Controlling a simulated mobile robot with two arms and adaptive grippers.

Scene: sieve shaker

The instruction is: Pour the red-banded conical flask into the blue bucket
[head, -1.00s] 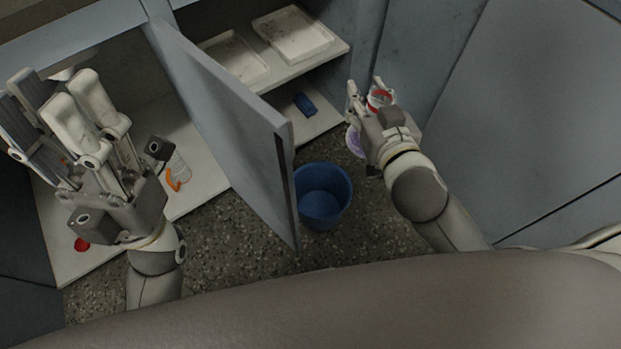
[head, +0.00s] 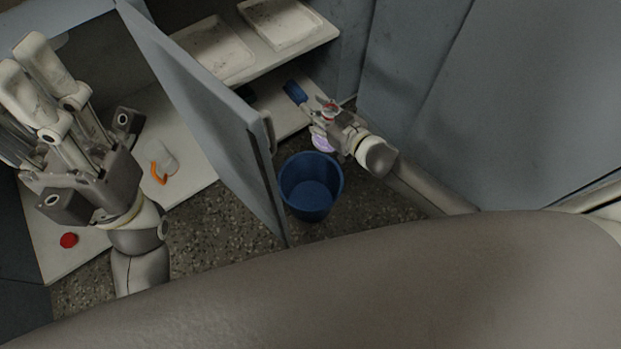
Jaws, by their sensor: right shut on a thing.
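The red-banded flask (head: 322,141) is in my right gripper (head: 327,108), in the head view just beyond the far rim of the bucket. Its red band shows between the fingers and its purplish lower part shows below them. It looks roughly upright; the gripper hides much of it. The blue bucket (head: 307,212) stands open on the speckled floor, right of the cabinet door, and its inside looks empty. My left gripper (head: 36,82) is raised at the far left, its fingers straight and spread, holding nothing that I can see.
The open cabinet door (head: 205,110) stands close left of the bucket. Trays (head: 280,24) lie on a shelf behind, with a blue object (head: 295,91) below. A white bottle with an orange part (head: 163,157) and a red item (head: 68,240) are on the left shelf.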

